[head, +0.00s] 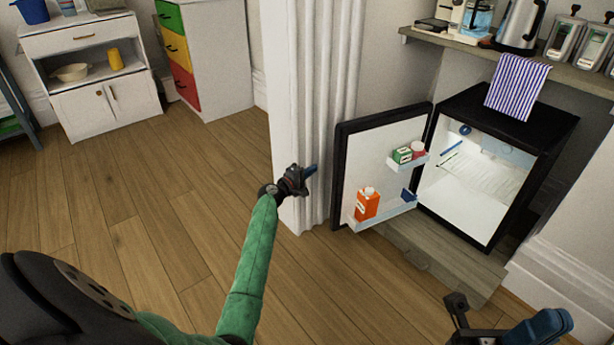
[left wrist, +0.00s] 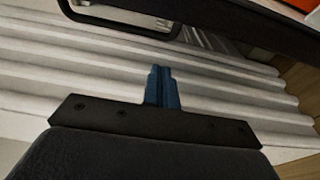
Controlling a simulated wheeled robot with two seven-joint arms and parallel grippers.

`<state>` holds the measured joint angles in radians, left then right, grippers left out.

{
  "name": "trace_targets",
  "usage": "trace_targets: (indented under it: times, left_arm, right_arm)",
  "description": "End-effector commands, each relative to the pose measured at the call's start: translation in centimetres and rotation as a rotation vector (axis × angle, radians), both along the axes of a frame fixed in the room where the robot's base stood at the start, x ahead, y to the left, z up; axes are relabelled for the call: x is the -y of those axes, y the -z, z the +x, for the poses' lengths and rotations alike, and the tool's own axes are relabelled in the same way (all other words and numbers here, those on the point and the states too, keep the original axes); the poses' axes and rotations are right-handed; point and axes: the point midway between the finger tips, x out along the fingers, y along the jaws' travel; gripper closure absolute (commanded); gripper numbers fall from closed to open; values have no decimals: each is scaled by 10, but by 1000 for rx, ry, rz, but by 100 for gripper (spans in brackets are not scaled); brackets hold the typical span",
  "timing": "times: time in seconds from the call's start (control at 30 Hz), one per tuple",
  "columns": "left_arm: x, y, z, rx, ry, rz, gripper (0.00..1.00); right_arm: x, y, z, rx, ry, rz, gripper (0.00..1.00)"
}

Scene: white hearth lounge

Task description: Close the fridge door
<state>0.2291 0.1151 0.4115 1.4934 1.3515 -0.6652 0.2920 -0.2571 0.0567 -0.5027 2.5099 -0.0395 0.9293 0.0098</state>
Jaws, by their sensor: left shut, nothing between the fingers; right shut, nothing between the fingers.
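A small black fridge (head: 545,125) stands on a low wooden step, with its lit white inside showing. Its door (head: 375,150) is swung wide open to the left, and its shelves hold an orange carton and small items. My right gripper (head: 535,330) is shut and empty at the lower right, in front of the step.
The wooden step (head: 440,255) juts out below the fridge. A shelf (head: 575,75) above carries a kettle, a coffee machine and canisters. A striped towel (head: 517,87) hangs over the fridge top. Open floor lies left.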

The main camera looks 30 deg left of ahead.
Motion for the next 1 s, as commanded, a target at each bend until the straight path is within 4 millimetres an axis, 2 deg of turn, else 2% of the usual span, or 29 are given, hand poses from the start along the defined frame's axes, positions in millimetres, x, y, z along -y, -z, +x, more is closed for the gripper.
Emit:
trace_targets:
  times: [0.1, 0.43, 0.7, 1.0]
  left_arm:
    - [4, 0, 19, 2, 1, -1, 100]
    - [13, 0, 57, 1, 1, 1, 100]
    - [37, 1, 40, 0, 1, 1, 100]
    - [47, 0, 34, 0, 1, 0, 100]
  right_arm:
    - [-1, 5, 0, -1, 0, -5, 100]
    - [-3, 14, 1, -6, 5, -21, 100]
    - [-4, 15, 1, -10, 6, -26, 100]
    - [-4, 15, 1, -11, 7, -28, 100]
